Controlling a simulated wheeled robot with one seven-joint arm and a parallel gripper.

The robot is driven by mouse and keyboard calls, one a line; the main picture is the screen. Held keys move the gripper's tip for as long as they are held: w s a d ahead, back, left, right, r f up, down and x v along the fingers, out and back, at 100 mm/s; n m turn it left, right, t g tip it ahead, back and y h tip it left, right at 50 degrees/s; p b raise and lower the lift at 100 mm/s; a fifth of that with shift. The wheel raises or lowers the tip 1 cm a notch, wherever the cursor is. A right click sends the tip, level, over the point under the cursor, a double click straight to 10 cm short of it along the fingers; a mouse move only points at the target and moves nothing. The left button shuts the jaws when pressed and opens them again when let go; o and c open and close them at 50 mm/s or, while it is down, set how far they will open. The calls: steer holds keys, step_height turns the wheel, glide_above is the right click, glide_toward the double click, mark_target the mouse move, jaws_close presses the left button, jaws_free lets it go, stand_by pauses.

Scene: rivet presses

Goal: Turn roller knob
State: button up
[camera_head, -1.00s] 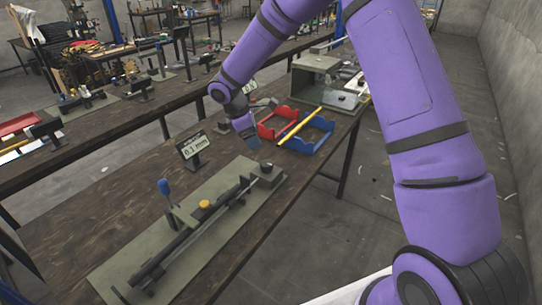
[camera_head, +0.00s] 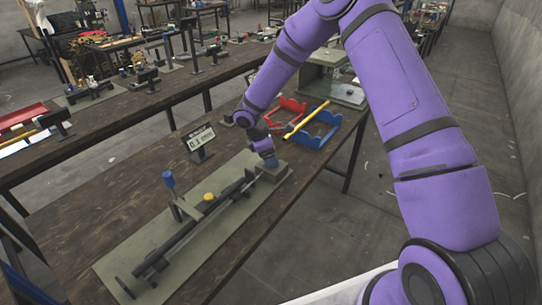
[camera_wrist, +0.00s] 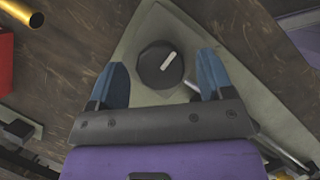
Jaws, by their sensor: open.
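The roller knob (camera_wrist: 161,65) is a round dark knob with a white pointer line, seen from above in the wrist view. The line points toward the upper right. My gripper (camera_wrist: 168,74) is open, its two blue fingers on either side of the knob; whether they touch it is unclear. In the head view my gripper (camera_head: 270,161) is at the far right end of the roller device (camera_head: 190,230), over the block that carries the knob. There the gripper hides the knob. The device has long dark rods, a blue-topped lever (camera_head: 169,181) and a yellow knob (camera_head: 209,197).
A display (camera_head: 200,139) stands behind the device on the wooden table. A red bin (camera_head: 290,108) and a blue bin (camera_head: 318,138), with a yellow tube (camera_head: 306,121) across them, lie beyond my gripper. A grey-green press (camera_head: 325,75) stands at the far end.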

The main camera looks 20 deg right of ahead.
steer(key=shift+d+f, duration=0.1)
steer(key=shift+f, duration=0.1)
steer(key=c, duration=0.9)
steer(key=shift+m, duration=0.3)
steer(key=m+g, duration=0.1)
steer(key=m, duration=0.2)
steer(key=shift+g+y, duration=0.3)
steer(key=m+g+y, duration=0.1)
steer(key=m, duration=0.4)
steer(key=shift+w, duration=0.1)
steer(key=shift+m, duration=0.4)
